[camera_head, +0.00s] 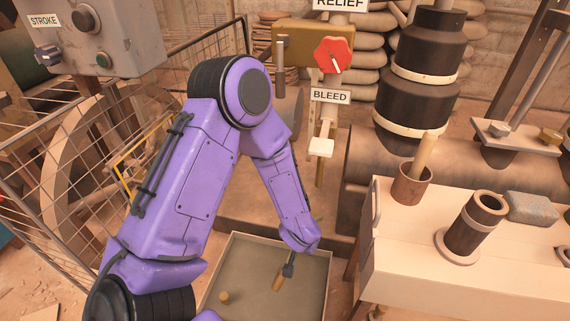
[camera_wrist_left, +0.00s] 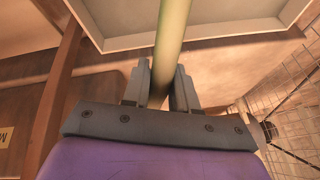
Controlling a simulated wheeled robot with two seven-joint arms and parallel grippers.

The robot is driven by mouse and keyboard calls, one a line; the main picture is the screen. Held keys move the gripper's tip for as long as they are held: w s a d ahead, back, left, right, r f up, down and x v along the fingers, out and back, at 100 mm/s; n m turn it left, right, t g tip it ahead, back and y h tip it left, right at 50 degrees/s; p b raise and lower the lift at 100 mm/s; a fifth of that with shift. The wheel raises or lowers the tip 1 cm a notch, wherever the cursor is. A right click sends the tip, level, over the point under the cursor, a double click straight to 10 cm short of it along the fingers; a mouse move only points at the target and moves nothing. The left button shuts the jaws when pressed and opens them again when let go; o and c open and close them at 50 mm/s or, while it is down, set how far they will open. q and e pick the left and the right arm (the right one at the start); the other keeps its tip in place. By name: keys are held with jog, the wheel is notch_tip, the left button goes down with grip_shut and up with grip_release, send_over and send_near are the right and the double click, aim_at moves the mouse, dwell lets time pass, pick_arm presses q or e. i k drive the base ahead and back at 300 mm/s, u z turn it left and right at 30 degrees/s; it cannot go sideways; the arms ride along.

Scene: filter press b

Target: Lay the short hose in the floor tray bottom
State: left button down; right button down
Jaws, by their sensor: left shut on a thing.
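The floor tray (camera_head: 247,264) is a shallow, light-rimmed box on the floor at the bottom middle of the head view. Part of its rim (camera_wrist_left: 225,30) crosses the top of the left wrist view. My left gripper (camera_head: 288,270) points down over the tray. In the left wrist view its fingers (camera_wrist_left: 160,92) are shut on the short hose (camera_wrist_left: 173,38), a yellow-green tube running out past the fingertips. My right gripper is out of view.
A pale bench (camera_head: 400,270) with a brown cup (camera_head: 411,187), a flanged tube (camera_head: 474,225) and a grey block (camera_head: 530,208) stands right. A wire mesh fence (camera_head: 60,215) is left. The bleed valve post (camera_head: 325,130) rises behind the tray.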

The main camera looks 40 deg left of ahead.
aim_at(273, 293)
jog(key=k, duration=1.25)
jog(key=u, duration=0.15)
jog(key=i, duration=0.85)
jog(key=z, duration=0.25)
